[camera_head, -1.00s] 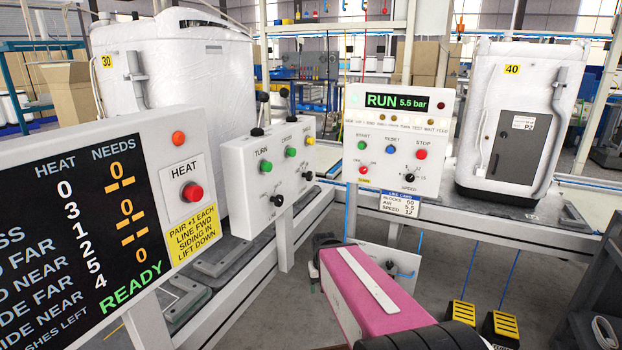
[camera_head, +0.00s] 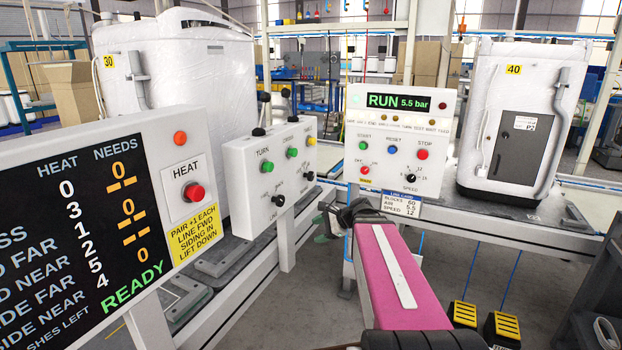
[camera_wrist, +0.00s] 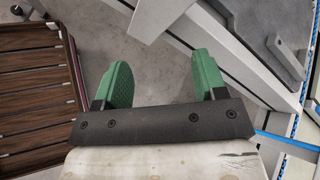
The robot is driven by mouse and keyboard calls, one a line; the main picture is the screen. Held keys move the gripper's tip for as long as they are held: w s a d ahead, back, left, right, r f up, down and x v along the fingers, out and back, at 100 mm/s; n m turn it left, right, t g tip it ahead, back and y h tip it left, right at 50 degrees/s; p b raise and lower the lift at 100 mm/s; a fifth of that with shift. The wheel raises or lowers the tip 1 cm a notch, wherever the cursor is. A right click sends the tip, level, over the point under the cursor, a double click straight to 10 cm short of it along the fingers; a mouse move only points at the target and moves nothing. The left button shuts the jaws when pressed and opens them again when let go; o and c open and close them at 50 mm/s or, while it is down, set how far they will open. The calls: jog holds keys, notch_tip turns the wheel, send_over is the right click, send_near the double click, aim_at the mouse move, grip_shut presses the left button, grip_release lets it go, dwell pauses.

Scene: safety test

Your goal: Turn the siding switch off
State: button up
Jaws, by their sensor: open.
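The middle white control panel (camera_head: 262,200) carries green buttons and two black rotary knobs. The lower left knob (camera_head: 278,200) has a label that seems to read LINE. The right knob (camera_head: 308,176) has a label too small to read, so I cannot tell which one is the siding switch. My gripper (camera_wrist: 162,80) is open and empty, its two green fingers apart over the grey floor in the wrist view. In the head view it is mostly hidden behind my pink arm, low and right of this panel, and apart from it. No panel control shows in the wrist view.
A scoreboard with a red HEAT button (camera_head: 194,192) stands at left. A RUN panel (camera_head: 400,150) with buttons and a SPEED knob stands at right. White wrapped machines 30 (camera_head: 190,70) and 40 (camera_head: 520,110) stand behind. A brown slatted surface (camera_wrist: 35,85) lies at left in the wrist view.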

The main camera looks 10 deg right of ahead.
aim_at(313, 177)
jog(key=w+d+r+m+t+y, duration=0.25)
jog(key=d+r+m, duration=0.2)
jog(key=r, duration=0.35)
jog(key=w+d+r+m+t+y, duration=0.25)
jog(key=r+m, duration=0.25)
jog(key=r, duration=0.3)
jog(key=shift+t, duration=0.3)
jog(key=x, duration=1)
jog(key=shift+f, duration=0.3)
jog(key=shift+c, duration=0.3)
jog(key=c, duration=0.9)
